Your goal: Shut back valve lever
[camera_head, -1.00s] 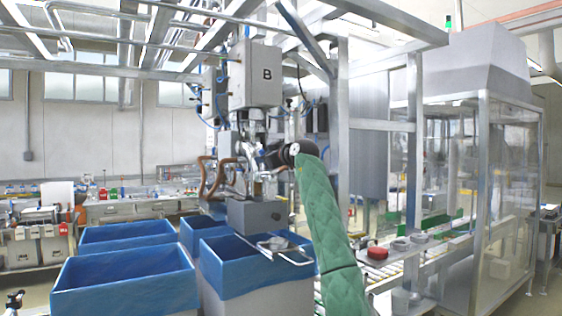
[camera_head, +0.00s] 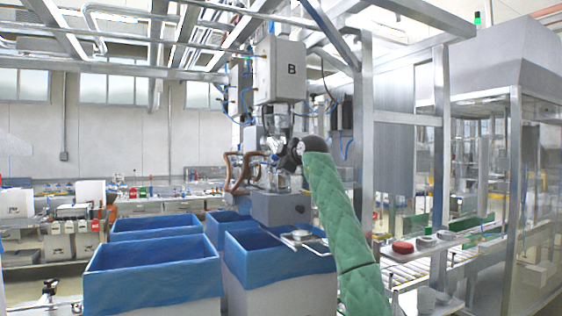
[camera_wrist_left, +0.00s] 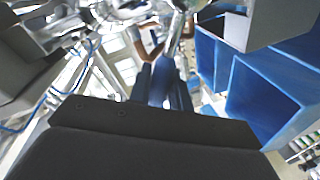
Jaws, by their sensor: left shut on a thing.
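The filling machine's valve assembly (camera_head: 277,122) hangs below the grey box marked B (camera_head: 284,72). My left gripper (camera_head: 272,158) is at this assembly, at the end of my green-sleeved arm. In the left wrist view its two dark fingers (camera_wrist_left: 165,88) are closed around a narrow, blurred bluish part, which looks like the back valve lever. The lever's full shape and angle are hidden by the gripper and metal fittings. Brown hoses (camera_head: 233,172) loop to the left of the gripper; they also show in the wrist view (camera_wrist_left: 148,45). My right gripper is not in view.
Blue-lined boxes (camera_head: 150,275) stand below and left of the machine; another lined box (camera_head: 270,262) is under the grey block (camera_head: 281,208). A metal frame post (camera_head: 366,150) stands right of my arm. A roller conveyor (camera_head: 420,268) lies further right.

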